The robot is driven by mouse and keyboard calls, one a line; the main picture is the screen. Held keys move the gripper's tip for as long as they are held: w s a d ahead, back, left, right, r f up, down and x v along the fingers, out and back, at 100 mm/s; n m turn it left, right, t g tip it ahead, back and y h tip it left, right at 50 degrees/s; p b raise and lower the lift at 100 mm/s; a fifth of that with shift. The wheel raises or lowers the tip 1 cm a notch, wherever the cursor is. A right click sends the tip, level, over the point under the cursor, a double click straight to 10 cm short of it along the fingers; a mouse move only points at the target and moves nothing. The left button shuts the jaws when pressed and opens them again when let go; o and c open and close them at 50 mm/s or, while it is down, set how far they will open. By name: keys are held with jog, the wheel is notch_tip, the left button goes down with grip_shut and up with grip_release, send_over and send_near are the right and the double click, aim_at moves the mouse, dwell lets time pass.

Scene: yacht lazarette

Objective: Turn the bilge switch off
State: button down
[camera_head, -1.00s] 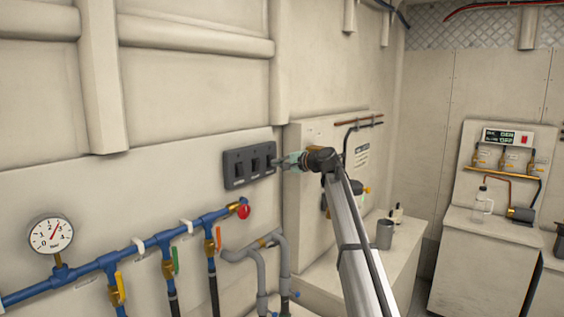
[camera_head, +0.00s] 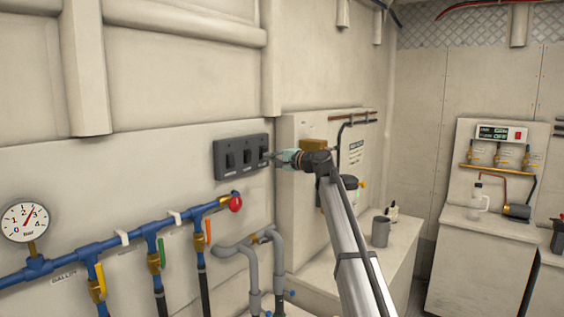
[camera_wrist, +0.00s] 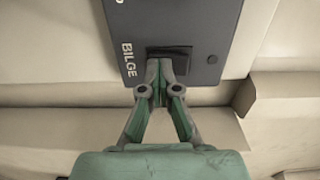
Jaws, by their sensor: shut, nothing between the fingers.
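The dark switch panel (camera_head: 227,160) is on the wall, with three rocker switches in a row. The bilge switch (camera_wrist: 170,51) is a black rocker beside the printed word BILGE in the wrist view. In the head view it is the rightmost switch, partly hidden by my gripper (camera_head: 271,156). In the wrist view my gripper (camera_wrist: 160,66) is shut and empty, with its fingertips at the edge of the bilge switch and overlapping it. Whether they touch it, and which way the rocker is tipped, I cannot tell.
Below the panel run blue pipes (camera_head: 105,243) with valve handles, a red knob (camera_head: 235,203) and a pressure gauge (camera_head: 26,221). Grey bent pipes (camera_head: 280,255) stand lower right. A wall box juts out right of the panel. A counter with a grey cup (camera_head: 381,232) is farther right.

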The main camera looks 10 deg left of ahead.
jog(key=f+b+v, duration=0.2)
jog(key=b+v, duration=0.2)
jog(key=v, duration=0.9)
jog(key=shift+d+f, duration=0.35)
jog(key=shift+s, duration=0.15)
